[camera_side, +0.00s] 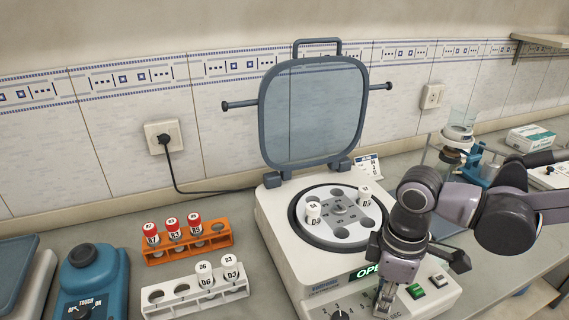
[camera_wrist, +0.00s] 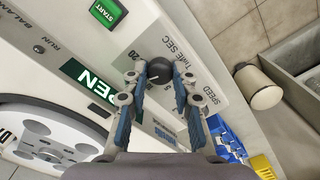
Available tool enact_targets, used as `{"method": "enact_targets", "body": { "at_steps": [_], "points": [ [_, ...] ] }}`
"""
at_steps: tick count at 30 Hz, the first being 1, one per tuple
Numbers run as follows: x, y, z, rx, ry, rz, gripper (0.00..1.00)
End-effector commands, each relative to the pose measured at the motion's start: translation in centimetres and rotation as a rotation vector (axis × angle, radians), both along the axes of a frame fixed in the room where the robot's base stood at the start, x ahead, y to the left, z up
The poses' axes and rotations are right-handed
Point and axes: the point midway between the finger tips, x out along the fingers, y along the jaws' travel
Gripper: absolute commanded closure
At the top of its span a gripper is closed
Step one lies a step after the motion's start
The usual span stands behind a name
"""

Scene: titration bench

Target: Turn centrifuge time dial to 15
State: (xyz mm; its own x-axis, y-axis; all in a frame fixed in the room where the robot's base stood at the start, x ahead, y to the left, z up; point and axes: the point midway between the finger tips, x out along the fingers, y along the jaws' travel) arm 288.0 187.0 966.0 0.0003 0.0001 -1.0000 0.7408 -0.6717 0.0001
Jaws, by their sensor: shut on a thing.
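The white centrifuge (camera_side: 277,220) stands on the bench with its lid (camera_side: 313,110) raised. Its rotor (camera_side: 330,212) holds two white-capped tubes. The black time dial (camera_wrist: 159,71) shows in the wrist view beside the "TIME SEC" lettering, with a light pointer mark on it. My gripper (camera_wrist: 160,76) is shut on this dial, one fingertip on each side. In the side view my gripper (camera_side: 384,302) is at the front panel and hides the dial. The number the pointer marks is too small to tell. The green display (camera_wrist: 88,85) reads "OPEN" in part.
Another black dial (camera_side: 341,314) is on the panel's left. A green start button (camera_side: 415,291) is close to my gripper. An orange rack (camera_side: 190,252) and a white rack (camera_side: 196,297) with tubes stand left of the centrifuge, near a blue mixer (camera_side: 92,283).

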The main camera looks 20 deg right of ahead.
Motion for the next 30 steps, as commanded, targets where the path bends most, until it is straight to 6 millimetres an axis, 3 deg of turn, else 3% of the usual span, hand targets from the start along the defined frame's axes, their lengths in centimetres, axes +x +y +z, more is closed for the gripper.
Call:
{"method": "enact_targets", "body": {
  "at_steps": [18, 19, 21, 30],
  "points": [
    [-0.07, -0.06, -0.1, 0.0, 0.0, -0.05, 1.0],
    [-0.07, -0.06, -0.11, 0.0, 0.0, -0.05, 0.71],
    [-0.06, -0.05, -0.09, 0.0, 0.0, -0.05, 0.5],
    [-0.03, -0.02, -0.01, 0.0, 0.0, -0.049, 0.5]
  ]
}}
